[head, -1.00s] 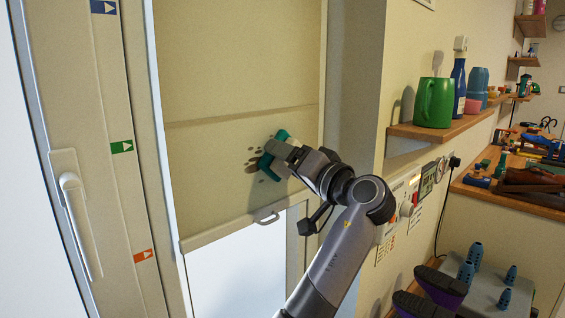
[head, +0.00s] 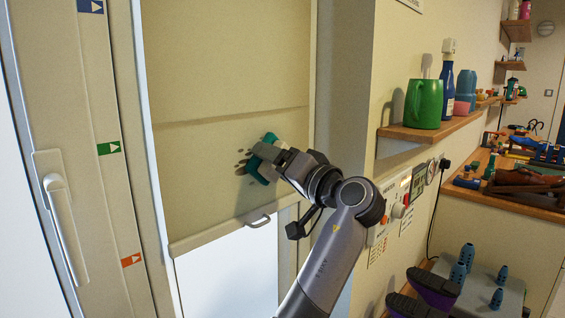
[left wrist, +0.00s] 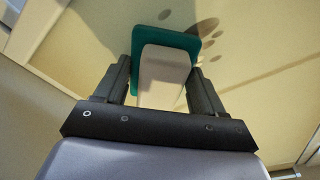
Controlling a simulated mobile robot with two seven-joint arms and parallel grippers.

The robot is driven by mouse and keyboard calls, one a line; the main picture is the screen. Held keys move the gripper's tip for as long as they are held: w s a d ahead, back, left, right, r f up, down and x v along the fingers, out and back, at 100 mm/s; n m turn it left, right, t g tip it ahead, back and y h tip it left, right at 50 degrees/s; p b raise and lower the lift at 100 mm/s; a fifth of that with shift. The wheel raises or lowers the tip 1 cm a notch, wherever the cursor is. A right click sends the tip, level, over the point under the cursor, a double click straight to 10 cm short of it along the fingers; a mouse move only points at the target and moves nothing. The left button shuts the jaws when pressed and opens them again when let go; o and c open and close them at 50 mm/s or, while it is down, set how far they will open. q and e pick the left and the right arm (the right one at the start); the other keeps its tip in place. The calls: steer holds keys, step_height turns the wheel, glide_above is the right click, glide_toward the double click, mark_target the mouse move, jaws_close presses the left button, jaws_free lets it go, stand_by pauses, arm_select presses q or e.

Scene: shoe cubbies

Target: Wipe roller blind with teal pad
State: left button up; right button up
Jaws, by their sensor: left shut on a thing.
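My left gripper (head: 273,157) is shut on the teal pad (head: 262,172) and holds it at the lower part of the cream roller blind (head: 225,75). The left wrist view shows the teal pad (left wrist: 196,48) with its pale grey block (left wrist: 163,75) between the two fingers (left wrist: 161,88). The pad lies against or very close to the blind; I cannot tell firm contact. Dark spots (head: 240,163) show on the blind at the pad's left side, and more dark spots (left wrist: 207,25) show beyond the pad in the wrist view. The pad may hide others. My right gripper is not in view.
The blind's bottom bar (head: 220,235) has a pull loop (head: 259,220). A window handle (head: 62,225) stands at left. A shelf (head: 430,132) with a green mug (head: 424,104) and a blue bottle (head: 447,92) juts out at right. Wall panels (head: 392,200) sit behind my arm.

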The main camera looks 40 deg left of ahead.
mark_target(235, 165)
arm_select(q)
steer(key=shift+s+a+b, duration=0.2)
steer(key=shift+s, duration=1.6)
steer(key=shift+s+a+b, duration=0.15)
steer(key=shift+s, duration=1.65)
steer(key=shift+w, duration=0.1)
steer(key=shift+w+d, duration=0.15)
steer(key=shift+w, duration=1.5)
steer(key=shift+w+d, duration=0.15)
steer(key=shift+w, duration=1.55)
steer(key=shift+w+d, duration=0.15)
steer(key=shift+w, duration=1.7)
steer(key=shift+s+a+b, duration=0.2)
steer(key=shift+s+b, duration=0.25)
steer(key=shift+s, duration=2)
steer(key=shift+s+a, duration=0.15)
steer(key=shift+s, duration=1.3)
steer(key=shift+s+a, duration=0.1)
steer(key=shift+s, duration=1.3)
steer(key=shift+s+d+b, duration=0.2)
steer(key=shift+d+b, duration=0.35)
steer(key=shift+d, duration=2.45)
steer(key=shift+d, duration=0.1)
